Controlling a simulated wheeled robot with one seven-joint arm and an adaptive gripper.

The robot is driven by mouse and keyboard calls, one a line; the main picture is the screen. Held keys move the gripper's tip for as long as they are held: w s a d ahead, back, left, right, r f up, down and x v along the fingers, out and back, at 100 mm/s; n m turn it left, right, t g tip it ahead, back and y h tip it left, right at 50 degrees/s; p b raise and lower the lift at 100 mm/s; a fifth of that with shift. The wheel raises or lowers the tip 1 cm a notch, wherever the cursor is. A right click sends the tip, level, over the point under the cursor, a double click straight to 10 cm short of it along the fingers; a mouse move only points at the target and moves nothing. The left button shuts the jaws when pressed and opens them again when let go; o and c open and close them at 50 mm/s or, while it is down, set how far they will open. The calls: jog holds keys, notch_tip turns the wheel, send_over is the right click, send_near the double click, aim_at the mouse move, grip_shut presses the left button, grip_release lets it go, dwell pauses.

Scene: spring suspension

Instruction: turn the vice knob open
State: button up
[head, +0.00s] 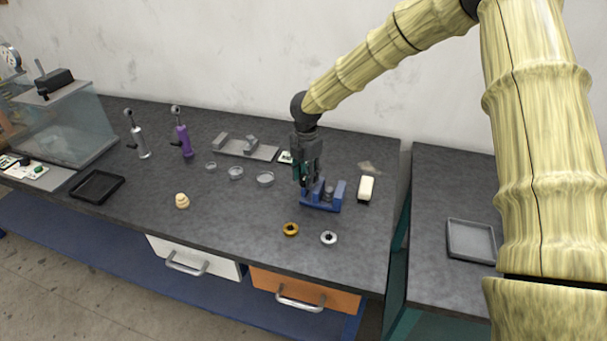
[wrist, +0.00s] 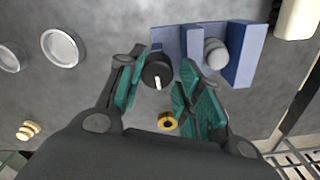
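The blue vice (head: 322,203) stands on the dark worktop, right of the middle in the head view. In the wrist view the vice (wrist: 240,50) is at the top, with a light grey rounded piece (wrist: 215,53) between its jaws. Its black knob (wrist: 158,71) with a pale pointer mark sticks out on the left side. My gripper (head: 304,183) points down over the knob end of the vice. In the wrist view its teal-padded fingers (wrist: 155,85) are open, one on each side of the knob. I cannot tell whether they touch it.
A brass ring (head: 291,229) and a silver ring (head: 328,238) lie in front of the vice. A white-topped block (head: 366,188) stands to its right. Several shallow round dishes and a grey fixture (head: 247,149) are to the left. The worktop's front left is mostly clear.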

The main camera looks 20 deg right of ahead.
jog(key=shift+s+r, duration=0.15)
jog(key=shift+s, duration=0.05)
jog(key=shift+c, duration=1.1)
jog(key=shift+w+f, duration=0.25)
jog(key=shift+f, duration=0.1)
jog(key=shift+c, duration=0.6)
